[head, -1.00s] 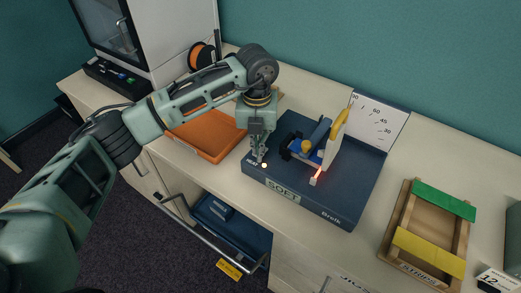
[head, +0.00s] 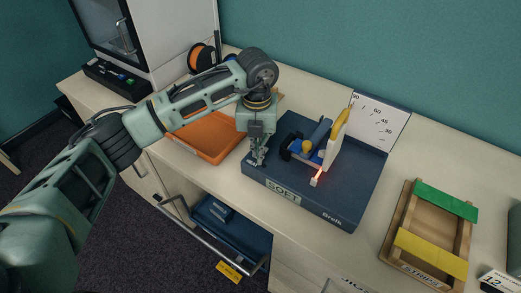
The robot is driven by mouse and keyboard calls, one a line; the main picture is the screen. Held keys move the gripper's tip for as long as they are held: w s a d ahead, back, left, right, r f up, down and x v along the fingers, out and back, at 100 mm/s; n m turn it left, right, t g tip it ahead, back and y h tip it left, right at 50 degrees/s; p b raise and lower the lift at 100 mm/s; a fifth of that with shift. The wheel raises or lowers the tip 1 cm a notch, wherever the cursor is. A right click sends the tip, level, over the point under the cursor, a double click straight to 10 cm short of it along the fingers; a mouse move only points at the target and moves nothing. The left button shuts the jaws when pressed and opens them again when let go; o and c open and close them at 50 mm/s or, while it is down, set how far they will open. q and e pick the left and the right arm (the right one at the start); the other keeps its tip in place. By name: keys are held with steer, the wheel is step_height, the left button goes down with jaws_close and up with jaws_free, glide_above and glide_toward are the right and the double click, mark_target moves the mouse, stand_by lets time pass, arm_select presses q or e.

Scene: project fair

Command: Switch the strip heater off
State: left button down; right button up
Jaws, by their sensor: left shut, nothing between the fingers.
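The strip heater is a dark blue bench unit (head: 345,200) on the counter, with a "SOFT" display (head: 282,193) on its front edge. A thin line on it glows red-orange (head: 318,176), at the foot of an upright pale sheet with a yellow edge (head: 336,140). My left gripper (head: 258,161) is shut and empty, pointing down at the unit's front left corner. Its fingertips are at the "HEAT" marking and cover part of that spot, so the switch there is hidden. No lit lamp shows beside them. My right gripper is not in view.
An orange tray (head: 208,150) lies left of the unit. An angle board (head: 380,118) stands behind it. A wooden strips rack (head: 398,215) with green and yellow strips is at the right. An open drawer (head: 240,240) juts out below the counter.

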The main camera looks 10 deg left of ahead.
arm_select(q)
steer(key=shift+r+p, duration=0.4)
steer(key=shift+r, duration=0.15)
steer(key=shift+r+p, duration=1.4)
steer(key=shift+r, duration=1.45)
steer(key=shift+s+f, duration=0.1)
